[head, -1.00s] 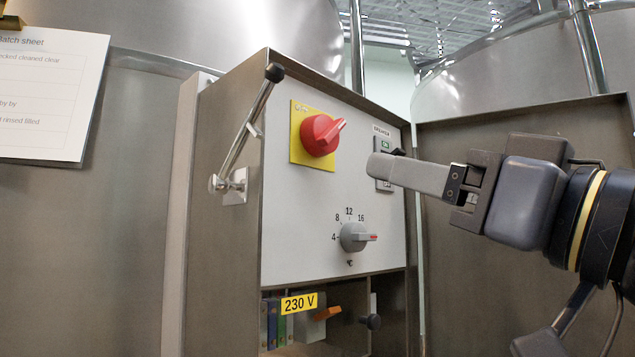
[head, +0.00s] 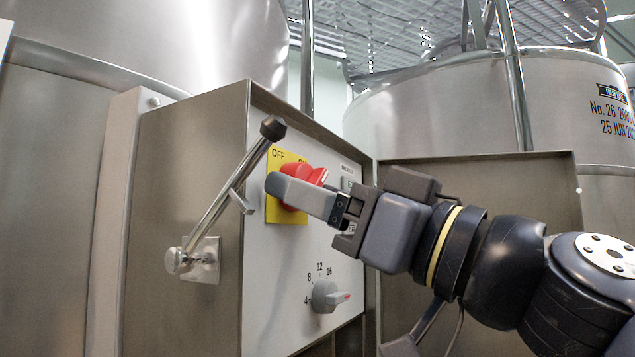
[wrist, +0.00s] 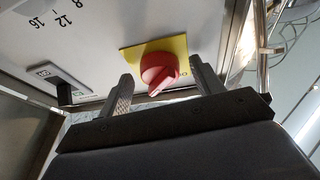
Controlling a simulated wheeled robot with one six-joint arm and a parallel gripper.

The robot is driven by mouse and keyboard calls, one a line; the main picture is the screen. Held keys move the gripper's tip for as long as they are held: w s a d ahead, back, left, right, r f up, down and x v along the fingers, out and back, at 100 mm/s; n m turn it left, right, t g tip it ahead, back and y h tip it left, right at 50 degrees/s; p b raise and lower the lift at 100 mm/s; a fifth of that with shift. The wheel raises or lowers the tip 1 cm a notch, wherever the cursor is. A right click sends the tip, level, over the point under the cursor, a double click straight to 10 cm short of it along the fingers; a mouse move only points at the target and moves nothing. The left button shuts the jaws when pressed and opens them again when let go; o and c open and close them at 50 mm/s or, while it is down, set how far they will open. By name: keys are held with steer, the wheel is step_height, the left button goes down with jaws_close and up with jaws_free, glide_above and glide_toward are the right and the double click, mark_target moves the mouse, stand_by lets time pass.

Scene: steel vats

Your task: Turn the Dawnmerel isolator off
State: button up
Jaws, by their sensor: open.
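The isolator is a red rotary knob (head: 317,176) on a yellow plate (head: 288,213) high on the pale panel. In the head view the plate reads OFF at its upper left, and my gripper (head: 276,186) covers part of the knob. In the wrist view the red knob (wrist: 158,72) shows between the two fingers of my gripper (wrist: 160,90), with its pointer towards the fingers. The jaws are open, one finger on each side of the knob. I cannot tell whether either finger touches it. The name Dawnmerel is not readable.
A grey rotary dial (head: 325,297) with numbers sits below. A breaker switch (wrist: 64,90) is beside the plate. A metal lever with a black knob (head: 272,128) sticks up on the cabinet's left side, close to my fingers. Steel vats (head: 440,105) stand behind.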

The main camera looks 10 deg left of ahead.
steer(key=c, duration=1)
steer(key=shift+o, duration=0.2)
